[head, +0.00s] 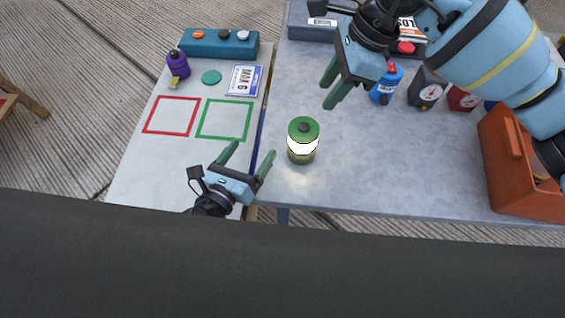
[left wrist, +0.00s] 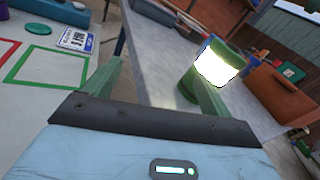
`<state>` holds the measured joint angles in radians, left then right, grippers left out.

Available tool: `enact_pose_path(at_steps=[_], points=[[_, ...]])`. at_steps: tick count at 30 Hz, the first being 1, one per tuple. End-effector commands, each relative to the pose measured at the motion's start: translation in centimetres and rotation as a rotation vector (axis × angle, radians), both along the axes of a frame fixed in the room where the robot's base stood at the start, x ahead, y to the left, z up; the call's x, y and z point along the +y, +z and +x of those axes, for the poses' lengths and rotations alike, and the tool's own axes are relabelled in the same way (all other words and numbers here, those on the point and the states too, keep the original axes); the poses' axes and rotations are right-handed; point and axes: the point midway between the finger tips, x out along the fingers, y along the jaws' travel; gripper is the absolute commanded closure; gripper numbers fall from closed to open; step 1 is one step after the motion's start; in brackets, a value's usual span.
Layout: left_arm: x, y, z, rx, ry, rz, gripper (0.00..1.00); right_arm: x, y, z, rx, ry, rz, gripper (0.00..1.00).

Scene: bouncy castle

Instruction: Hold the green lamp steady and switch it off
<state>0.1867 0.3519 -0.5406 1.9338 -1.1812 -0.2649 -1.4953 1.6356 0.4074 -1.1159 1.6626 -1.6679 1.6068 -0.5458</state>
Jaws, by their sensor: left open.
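The green lamp (head: 303,140) stands upright on the grey table, with a green top, a dark button on it and a glowing white band. Its band is also bright in the left wrist view (left wrist: 219,64). My left gripper (head: 250,158) is open and empty, to the left of the lamp and a little nearer, its fingers pointing towards the far side. My right gripper (head: 334,84) is above the table beyond the lamp and slightly right of it. Its two green fingers look apart with nothing visible between them. Neither gripper touches the lamp.
A blue canister (head: 386,84), a black gauge box (head: 427,88) and a red box (head: 462,98) stand at the back right. An orange toolbox (head: 512,172) is at the right edge. The left table has red (head: 172,115) and green (head: 225,119) squares. The table around the lamp is clear.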

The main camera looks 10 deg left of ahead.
Motion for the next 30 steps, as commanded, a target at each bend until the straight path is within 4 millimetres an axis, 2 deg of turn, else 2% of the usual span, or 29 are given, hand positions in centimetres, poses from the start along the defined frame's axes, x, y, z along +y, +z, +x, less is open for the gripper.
enact_pose_path(at_steps=[4,9,19,30], points=[[-4.6,1.2,-0.7,-0.136,-0.093,0.198,0.16,0.0,0.0,0.0,0.000,0.000,0.000,0.64],[-7.4,1.1,-2.1,-0.159,-0.141,0.227,0.16,0.0,0.0,0.0,0.000,0.000,0.000,0.64],[-8.1,1.1,-2.0,-0.161,-0.149,0.230,0.16,0.0,0.0,0.0,0.000,0.000,0.000,0.64],[-10.4,1.2,2.4,-0.161,-0.147,0.227,0.16,0.0,0.0,0.0,0.000,0.000,0.000,0.64]])
